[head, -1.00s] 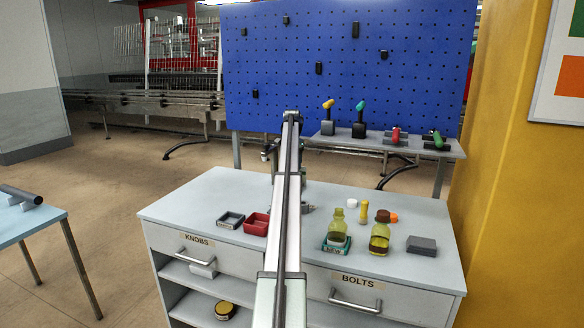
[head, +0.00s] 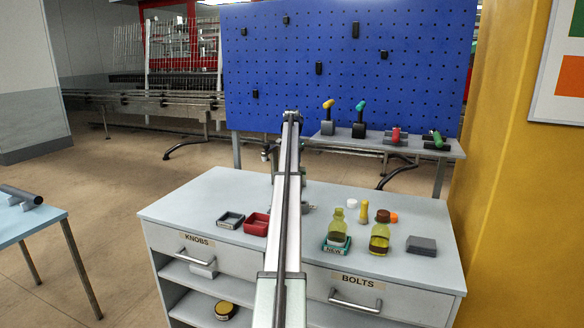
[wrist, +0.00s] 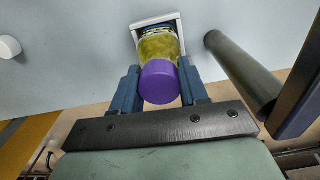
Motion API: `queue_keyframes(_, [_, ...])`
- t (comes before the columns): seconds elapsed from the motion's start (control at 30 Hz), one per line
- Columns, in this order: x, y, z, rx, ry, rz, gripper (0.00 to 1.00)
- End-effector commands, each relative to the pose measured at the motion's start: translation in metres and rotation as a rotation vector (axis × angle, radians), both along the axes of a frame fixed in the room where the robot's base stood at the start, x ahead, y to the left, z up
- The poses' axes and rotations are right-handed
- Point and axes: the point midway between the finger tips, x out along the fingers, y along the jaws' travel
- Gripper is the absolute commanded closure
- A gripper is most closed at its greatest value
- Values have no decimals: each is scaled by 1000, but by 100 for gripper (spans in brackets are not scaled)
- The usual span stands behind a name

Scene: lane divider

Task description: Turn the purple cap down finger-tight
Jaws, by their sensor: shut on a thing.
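The purple cap (wrist: 160,83) sits on the end of a yellow-green see-through jar (wrist: 158,45) in the wrist view. The jar stands in a white square holder (wrist: 158,20). My gripper (wrist: 160,90) has one dark blue finger on each side of the cap and is shut on it. The cap looks in line with the jar; I cannot tell whether its thread is fully down. In the head view my own arm hides the cap, the jar and the gripper.
On the worktop (head: 185,205) are a red tray (head: 256,224), a yellow-green bottle (head: 337,222) in a teal holder, another bottle (head: 379,239) and a grey block (head: 421,245).

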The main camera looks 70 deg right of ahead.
Motion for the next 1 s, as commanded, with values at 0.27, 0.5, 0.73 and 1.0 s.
queue_keyframes(0.27, [0, 0, 0, 0, 0, -98, 77])
queue_keyframes(0.5, [0, 0, 0, 0, 0, -119, 77])
queue_keyframes(0.73, [0, 0, 0, 0, 0, -239, 77])
queue_keyframes(1.0, [0, 0, 0, 0, 0, -249, 77])
